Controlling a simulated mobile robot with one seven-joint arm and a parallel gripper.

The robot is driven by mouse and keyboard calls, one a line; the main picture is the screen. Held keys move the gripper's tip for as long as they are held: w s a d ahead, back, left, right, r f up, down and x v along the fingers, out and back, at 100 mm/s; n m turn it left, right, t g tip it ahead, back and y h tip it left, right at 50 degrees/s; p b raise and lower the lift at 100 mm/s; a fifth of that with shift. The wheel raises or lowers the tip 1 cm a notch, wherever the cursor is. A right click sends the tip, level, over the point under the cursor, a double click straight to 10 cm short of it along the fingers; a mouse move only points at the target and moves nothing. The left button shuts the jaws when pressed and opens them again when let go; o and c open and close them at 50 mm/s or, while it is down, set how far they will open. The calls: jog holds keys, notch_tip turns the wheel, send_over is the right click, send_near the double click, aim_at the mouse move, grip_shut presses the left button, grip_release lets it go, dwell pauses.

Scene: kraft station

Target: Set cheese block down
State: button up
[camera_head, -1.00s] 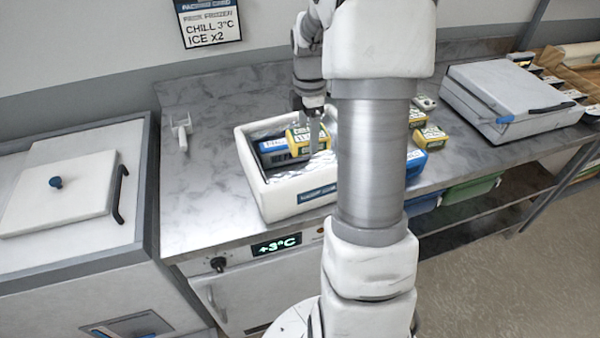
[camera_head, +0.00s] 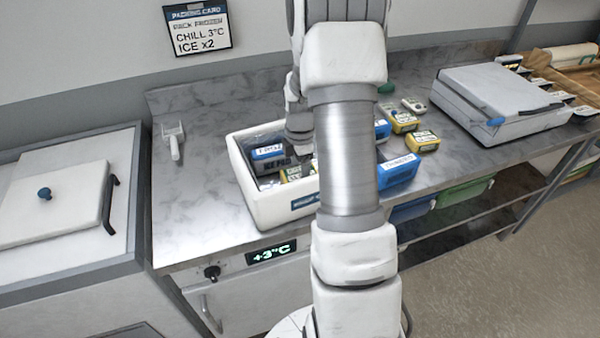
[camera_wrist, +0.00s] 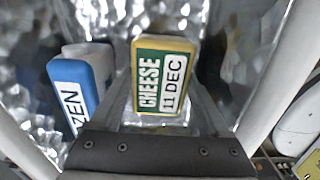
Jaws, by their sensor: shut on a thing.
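The cheese block (camera_wrist: 163,72), green-labelled with a yellow edge and marked "CHEESE 11 DEC", is between the fingers of my gripper (camera_wrist: 162,100) in the wrist view. My gripper is shut on it. In the head view the block (camera_head: 291,173) is low inside the white insulated box (camera_head: 262,208), partly hidden by my arm. The box has a silvery foil lining. I cannot tell whether the block touches the bottom. A blue block marked "FROZEN" (camera_wrist: 80,88) lies left of the cheese in the box, apart from it.
The box walls stand close around my gripper. Blue packs (camera_head: 398,170) and yellow packs (camera_head: 423,141) lie on the counter to the right.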

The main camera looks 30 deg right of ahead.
aim_at(300, 172)
jog(key=shift+f, duration=0.2)
jog(key=o, duration=1.5)
jog(key=shift+r, duration=0.15)
notch_tip(300, 172, up, 12)
jog(key=shift+r, duration=0.1)
